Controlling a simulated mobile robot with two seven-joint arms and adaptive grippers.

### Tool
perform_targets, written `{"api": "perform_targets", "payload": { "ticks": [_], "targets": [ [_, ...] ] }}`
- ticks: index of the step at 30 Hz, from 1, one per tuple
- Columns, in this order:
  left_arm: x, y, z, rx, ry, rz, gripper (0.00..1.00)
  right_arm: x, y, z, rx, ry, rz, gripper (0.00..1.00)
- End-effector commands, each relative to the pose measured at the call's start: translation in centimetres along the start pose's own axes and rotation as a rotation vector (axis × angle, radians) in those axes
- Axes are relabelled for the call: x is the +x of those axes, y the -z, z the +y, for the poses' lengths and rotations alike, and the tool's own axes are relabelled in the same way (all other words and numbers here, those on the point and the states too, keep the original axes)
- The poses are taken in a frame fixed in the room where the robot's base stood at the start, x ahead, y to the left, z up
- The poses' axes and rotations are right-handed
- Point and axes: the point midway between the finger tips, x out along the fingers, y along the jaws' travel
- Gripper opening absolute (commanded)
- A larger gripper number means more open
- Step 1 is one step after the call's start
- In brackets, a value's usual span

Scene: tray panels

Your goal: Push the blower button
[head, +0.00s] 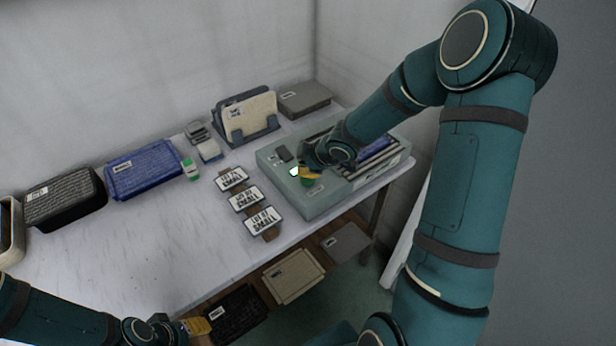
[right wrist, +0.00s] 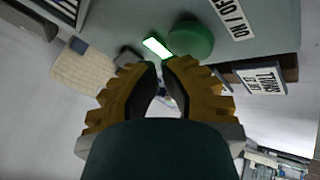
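The blower panel (head: 325,205) is a grey-green box on the table's right side. On it is a green round button (head: 308,182), which also shows in the right wrist view (right wrist: 190,38) beside a lit green-white indicator (right wrist: 157,47) and an ON / OFF label (right wrist: 232,18). My right gripper (head: 310,173) is over the panel, close to the button, partly covering it.
Signs on brown bases (head: 247,199) stand left of the panel. A blue case (head: 143,170), a black case (head: 64,198) and a rack with a beige panel (head: 250,116) line the back. Bins (head: 292,276) sit below the table. The table's front left is clear.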

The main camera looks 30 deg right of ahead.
Motion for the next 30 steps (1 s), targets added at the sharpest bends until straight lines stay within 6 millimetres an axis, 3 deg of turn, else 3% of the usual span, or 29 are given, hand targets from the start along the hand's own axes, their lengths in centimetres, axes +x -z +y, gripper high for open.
{"api": "perform_targets", "payload": {
  "ticks": [30],
  "targets": [
    [0.89,-0.07,-0.34,0.0,0.0,0.0,0.47,0.85,-0.45,-0.47,0.0,0.0,0.0,0.0]
  ]
}}
